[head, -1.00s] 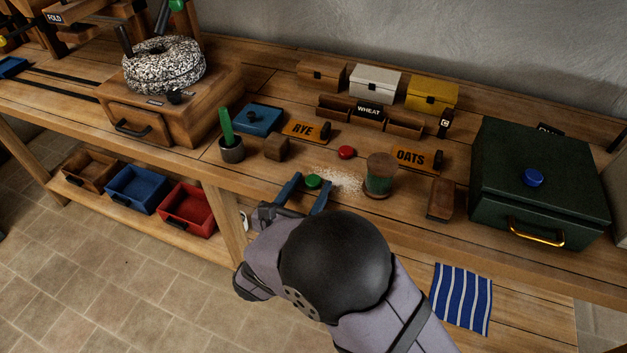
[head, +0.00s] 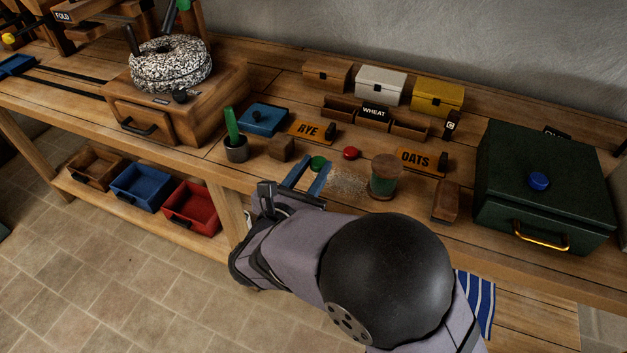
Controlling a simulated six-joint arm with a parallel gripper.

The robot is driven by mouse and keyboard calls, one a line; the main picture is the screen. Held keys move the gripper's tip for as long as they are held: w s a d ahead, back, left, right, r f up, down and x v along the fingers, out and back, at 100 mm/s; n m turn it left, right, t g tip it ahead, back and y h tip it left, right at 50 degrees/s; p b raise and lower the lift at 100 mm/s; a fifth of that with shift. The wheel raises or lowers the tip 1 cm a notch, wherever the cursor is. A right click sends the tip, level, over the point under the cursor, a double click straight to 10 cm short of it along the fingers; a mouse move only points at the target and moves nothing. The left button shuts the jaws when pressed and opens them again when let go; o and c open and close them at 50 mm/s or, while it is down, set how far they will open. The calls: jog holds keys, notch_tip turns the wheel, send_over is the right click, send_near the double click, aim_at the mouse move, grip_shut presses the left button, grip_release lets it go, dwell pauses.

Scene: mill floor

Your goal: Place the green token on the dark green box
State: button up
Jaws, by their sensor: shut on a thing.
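The green token (head: 318,163) sits between the tips of my gripper's blue fingers (head: 311,168), which are shut on it. It is over the bench, just left of the spilled flour; I cannot tell its exact height. The dark green box (head: 500,196) stands at the right end of the bench with its lid shut and a brass handle in front. A blue round token (head: 539,181) lies on its lid. My gripper is well to the left of the box.
A red token (head: 351,153), a green-and-wood cylinder (head: 386,178), the OATS plate (head: 417,159) and a wooden block (head: 446,201) lie between my gripper and the box. A small brown block (head: 281,148) and a cup with a green stick (head: 235,152) are to the left.

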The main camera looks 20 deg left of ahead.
jog(key=shift+r, duration=2)
jog(key=shift+w+d, duration=0.1)
